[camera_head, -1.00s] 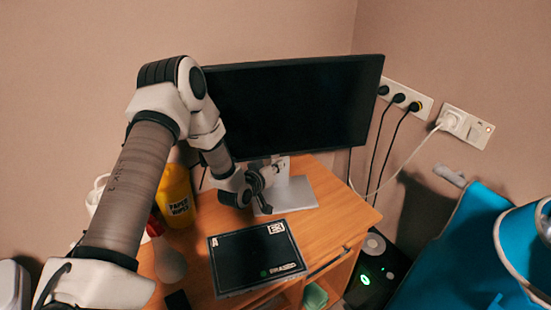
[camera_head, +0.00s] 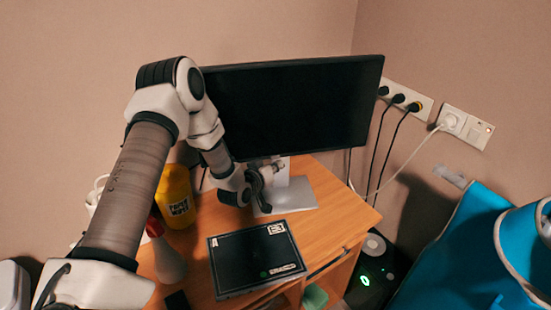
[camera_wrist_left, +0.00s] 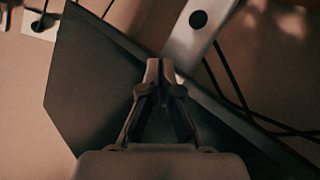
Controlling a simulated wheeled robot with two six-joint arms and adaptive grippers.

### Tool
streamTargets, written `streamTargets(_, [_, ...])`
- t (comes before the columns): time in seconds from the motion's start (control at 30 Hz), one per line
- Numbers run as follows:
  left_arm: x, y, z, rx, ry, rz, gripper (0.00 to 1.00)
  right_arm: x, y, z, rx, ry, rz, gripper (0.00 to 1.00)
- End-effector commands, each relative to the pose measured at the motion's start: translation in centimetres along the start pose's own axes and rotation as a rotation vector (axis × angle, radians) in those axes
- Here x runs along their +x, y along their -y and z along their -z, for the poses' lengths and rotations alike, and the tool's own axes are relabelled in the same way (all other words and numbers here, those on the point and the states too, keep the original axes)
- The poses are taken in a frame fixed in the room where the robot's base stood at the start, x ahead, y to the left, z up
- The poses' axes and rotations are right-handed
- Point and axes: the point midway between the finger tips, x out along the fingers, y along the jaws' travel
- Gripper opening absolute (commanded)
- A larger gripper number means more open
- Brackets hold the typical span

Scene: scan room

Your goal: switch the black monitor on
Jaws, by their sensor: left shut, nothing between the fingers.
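The black monitor (camera_head: 300,105) stands on a silver stand (camera_head: 290,195) at the back of the wooden desk, and its screen is dark. My left gripper (camera_head: 268,177) is at the monitor's lower edge, in front of the stand's neck. Its fingers are shut with nothing between them. In the left wrist view the shut fingertips (camera_wrist_left: 160,70) overlap the dark monitor panel (camera_wrist_left: 90,90). I cannot tell whether they touch it. I see no power button. My right gripper is not in view.
A black box (camera_head: 256,262) lies on the desk in front of the stand. A yellow wipes tub (camera_head: 176,198) and a spray bottle (camera_head: 166,258) stand near my left arm. Wall sockets (camera_head: 468,127) with cables are right of the monitor. A teal padded item (camera_head: 445,255) fills the lower right.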

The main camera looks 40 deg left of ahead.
Motion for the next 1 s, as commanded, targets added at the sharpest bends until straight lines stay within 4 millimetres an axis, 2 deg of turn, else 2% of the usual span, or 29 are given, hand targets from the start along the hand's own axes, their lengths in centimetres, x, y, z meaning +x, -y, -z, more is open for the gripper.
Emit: streamTargets(1.0, [0.57,0.43,0.45,0.0,0.0,0.0,0.0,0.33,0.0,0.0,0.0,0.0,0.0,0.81])
